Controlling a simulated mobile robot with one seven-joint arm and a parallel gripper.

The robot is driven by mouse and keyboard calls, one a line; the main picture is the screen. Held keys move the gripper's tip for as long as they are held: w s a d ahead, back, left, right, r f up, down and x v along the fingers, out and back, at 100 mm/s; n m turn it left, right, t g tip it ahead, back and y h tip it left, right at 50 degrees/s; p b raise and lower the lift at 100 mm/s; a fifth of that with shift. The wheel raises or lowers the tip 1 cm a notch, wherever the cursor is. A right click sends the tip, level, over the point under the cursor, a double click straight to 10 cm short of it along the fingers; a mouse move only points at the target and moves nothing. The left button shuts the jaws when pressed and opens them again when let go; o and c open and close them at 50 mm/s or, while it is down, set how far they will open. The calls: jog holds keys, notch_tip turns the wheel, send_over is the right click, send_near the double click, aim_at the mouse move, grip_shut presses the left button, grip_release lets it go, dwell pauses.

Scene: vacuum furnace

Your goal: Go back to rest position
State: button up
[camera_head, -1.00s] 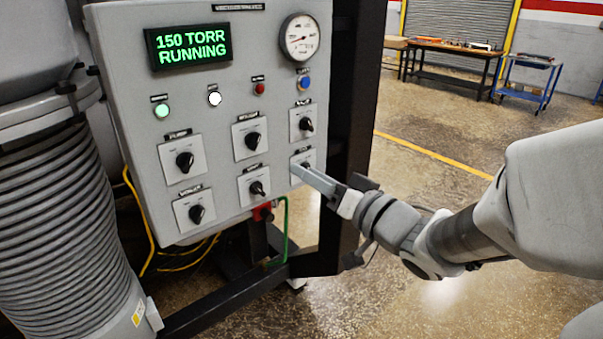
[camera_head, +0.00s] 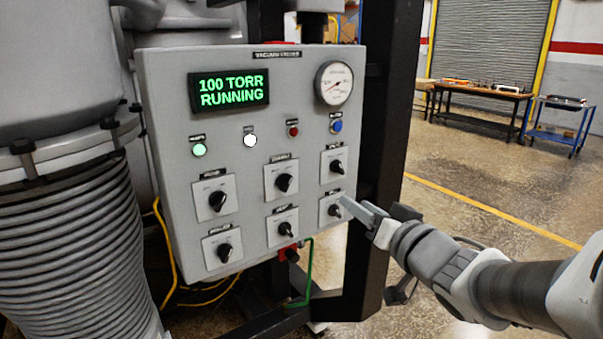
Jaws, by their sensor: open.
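My gripper (camera_head: 358,212) is in the lower right middle, with its fingers pointing left toward the control panel (camera_head: 160,130). The fingertips are just right of the lower right knob (camera_head: 334,210), which now shows clear of them. Whether the fingers still touch the panel face cannot be told. Nothing is seen held in the gripper. The panel display (camera_head: 230,92) reads "100 TORR RUNNING" in green. A round gauge (camera_head: 333,83) sits at the panel's upper right. A green light (camera_head: 199,150) and a white light (camera_head: 250,140) look lit.
A large ribbed grey column (camera_head: 75,250) stands at the left. A black frame post (camera_head: 378,180) rises behind the panel, close to my gripper. Open floor (camera_head: 450,180) lies to the right, with a workbench (camera_head: 480,92) and a blue cart (camera_head: 562,118) far back.

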jog(key=s+d+r+m+g+h+p, duration=0.2)
jog(key=s+d+g+h+p, duration=0.2)
jog(key=s+d+h, duration=0.35)
jog(key=s+a+f+n+g+y+p, duration=0.1)
jog(key=s+g, duration=0.2)
jog(key=s, duration=0.3)
jog(key=s+a+f+n+g+p, duration=0.1)
jog(key=s+a+g, duration=0.1)
jog(key=s, duration=0.5)
jog(key=shift+s+a+f+g+y, duration=0.25)
jog(key=shift+s+g+y, duration=0.1)
jog(key=shift+g, duration=0.25)
dwell(5.3)
